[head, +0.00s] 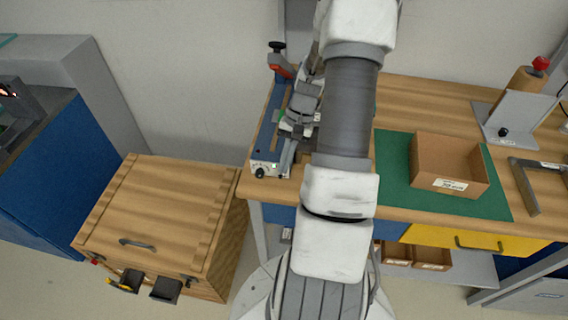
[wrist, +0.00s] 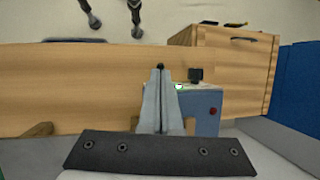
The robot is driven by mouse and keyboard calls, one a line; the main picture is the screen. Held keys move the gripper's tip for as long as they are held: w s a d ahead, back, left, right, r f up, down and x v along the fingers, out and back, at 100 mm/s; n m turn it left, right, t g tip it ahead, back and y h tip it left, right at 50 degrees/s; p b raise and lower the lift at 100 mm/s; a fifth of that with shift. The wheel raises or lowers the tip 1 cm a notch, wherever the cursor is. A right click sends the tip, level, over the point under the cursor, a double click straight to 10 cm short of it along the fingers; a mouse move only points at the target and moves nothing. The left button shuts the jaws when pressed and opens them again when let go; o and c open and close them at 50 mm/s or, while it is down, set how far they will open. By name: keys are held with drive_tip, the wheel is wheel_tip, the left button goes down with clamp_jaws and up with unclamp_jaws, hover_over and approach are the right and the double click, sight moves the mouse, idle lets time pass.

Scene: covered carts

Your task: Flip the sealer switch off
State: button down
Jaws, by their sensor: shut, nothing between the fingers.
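The sealer (head: 264,160) is a long blue-grey unit at the left end of the workbench, with a light front panel and a black knob. It also shows in the wrist view (wrist: 205,120), right of my fingers, with a black knob and a red spot. A small white part with green and red (wrist: 178,87), possibly the switch, sits just right of the fingers; its position cannot be read. My gripper (wrist: 160,70) is shut and empty, pointing at the sealer's front end; contact cannot be told. In the head view my gripper (head: 288,160) is partly hidden by my arm.
A wooden cabinet (head: 160,210) stands left of the workbench (head: 430,95). On the bench are a green mat (head: 393,165), an open cardboard box (head: 449,165) and a grey stand (head: 510,115) at the right.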

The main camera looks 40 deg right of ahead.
drive_tip(key=shift+a+f, duration=0.2)
drive_tip(key=shift+f, duration=0.15)
drive_tip(key=shift+b, duration=0.3)
drive_tip(key=shift+s, duration=0.1)
